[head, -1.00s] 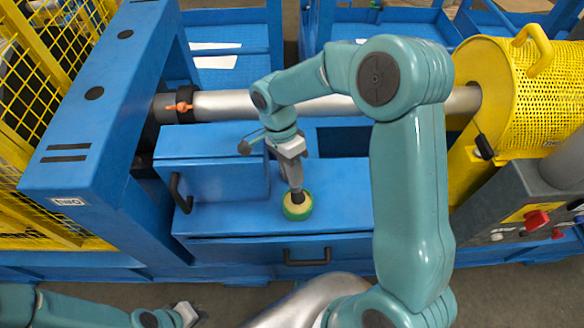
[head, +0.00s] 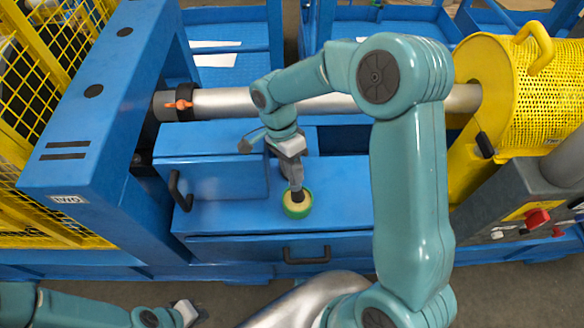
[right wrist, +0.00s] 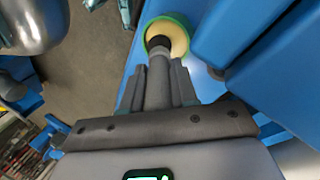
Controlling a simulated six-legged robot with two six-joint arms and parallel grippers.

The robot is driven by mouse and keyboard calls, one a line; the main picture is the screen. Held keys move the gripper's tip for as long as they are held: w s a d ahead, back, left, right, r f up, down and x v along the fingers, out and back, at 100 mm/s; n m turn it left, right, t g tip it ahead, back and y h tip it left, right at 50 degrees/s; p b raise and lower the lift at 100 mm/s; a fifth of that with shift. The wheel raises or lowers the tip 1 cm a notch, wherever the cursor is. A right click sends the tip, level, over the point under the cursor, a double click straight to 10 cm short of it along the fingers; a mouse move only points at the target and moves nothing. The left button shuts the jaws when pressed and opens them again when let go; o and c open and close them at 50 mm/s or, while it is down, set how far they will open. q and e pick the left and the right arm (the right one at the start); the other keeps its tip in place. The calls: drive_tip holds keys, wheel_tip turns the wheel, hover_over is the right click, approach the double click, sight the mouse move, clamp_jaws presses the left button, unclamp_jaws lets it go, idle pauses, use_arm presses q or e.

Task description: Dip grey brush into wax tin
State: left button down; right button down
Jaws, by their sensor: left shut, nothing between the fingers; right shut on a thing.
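The wax tin (head: 287,210) is a round green tin with pale wax, standing on the blue ledge. It also shows at the top of the right wrist view (right wrist: 184,29). My right gripper (head: 292,177) is above the tin and shut on the grey brush (right wrist: 157,80). The brush points down, and its dark end is inside the tin's rim, over or in the pale wax. I cannot tell how deep it sits. My left gripper (head: 190,311) is shut and empty at the bottom left, in front of the blue bench and away from the tin.
A blue box with a black handle (head: 180,190) stands left of the tin. A drawer handle (head: 306,255) is below the ledge. A steel shaft (head: 240,103) with an orange-levered collar runs behind. A yellow mesh guard (head: 500,85) stands right. The ledge beside the tin is clear.

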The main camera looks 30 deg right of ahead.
drive_tip(key=shift+f+b, duration=0.5)
drive_tip(key=shift+f, duration=0.15)
idle(1.3)
drive_tip(key=shift+r, duration=0.1)
drive_tip(key=shift+r+p, duration=2.6)
drive_tip(key=shift+r, duration=0.95)
drive_tip(key=shift+f, duration=0.1)
drive_tip(key=shift+s, duration=0.1)
